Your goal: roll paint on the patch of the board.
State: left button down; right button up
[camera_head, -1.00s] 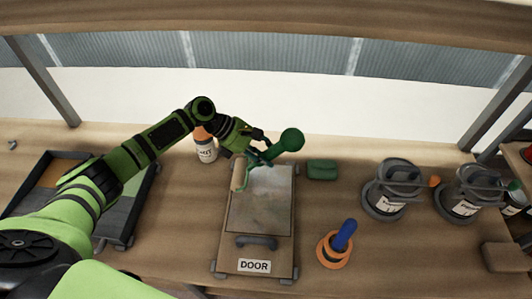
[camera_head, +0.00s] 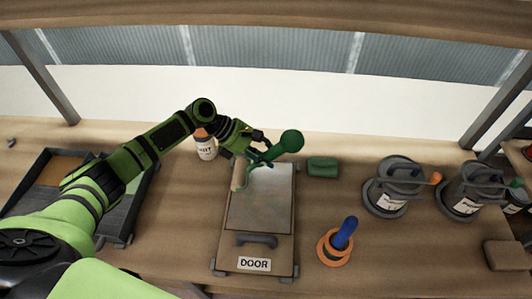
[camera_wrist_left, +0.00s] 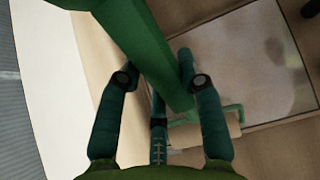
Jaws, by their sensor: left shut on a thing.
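My left gripper (camera_head: 259,149) is shut on the green handle of the paint roller (camera_head: 289,142), above the far end of the board. The roller's tan sleeve (camera_head: 238,175) is at the board's far left corner; I cannot tell whether it touches. In the left wrist view the green handle (camera_wrist_left: 158,62) lies between the fingers, with the sleeve (camera_wrist_left: 205,131) beyond them. The board (camera_head: 265,239), labelled DOOR, lies flat on the bench with a dark handle near its front. Its grey, blotchy patch (camera_head: 262,203) also shows in the left wrist view (camera_wrist_left: 245,62). My right gripper is not in view.
A dark tray (camera_head: 123,222) lies at left, partly behind my left arm. A white bottle with an orange top (camera_head: 206,149) stands behind the board.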

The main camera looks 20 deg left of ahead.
pick_arm(q)
jog(key=shift+f, duration=0.2)
jog(key=shift+d+r, duration=0.15)
jog(key=shift+d, duration=0.1)
jog(key=shift+w+d+p, duration=0.2)
jog(key=shift+d+p, duration=0.15)
jog(key=shift+d, duration=0.35)
jog(key=shift+w+d+p, duration=0.2)
jog(key=shift+d+p, duration=0.1)
jog(key=shift+d, duration=0.4)
jog(key=shift+w+d+p, duration=0.2)
jog(key=shift+d+p, duration=0.15)
jog(key=shift+d, duration=0.35)
jog(key=shift+w+d+p, duration=0.1)
jog(key=shift+w+d, duration=0.1)
jog(key=shift+d, duration=0.55)
jog(key=shift+w+d+p, duration=0.15)
jog(key=shift+w+d, duration=0.05)
jog(key=shift+d, duration=0.6)
jog(key=shift+w+d+p, duration=0.1)
jog(key=shift+w+d, duration=0.1)
jog(key=shift+d, duration=0.55)
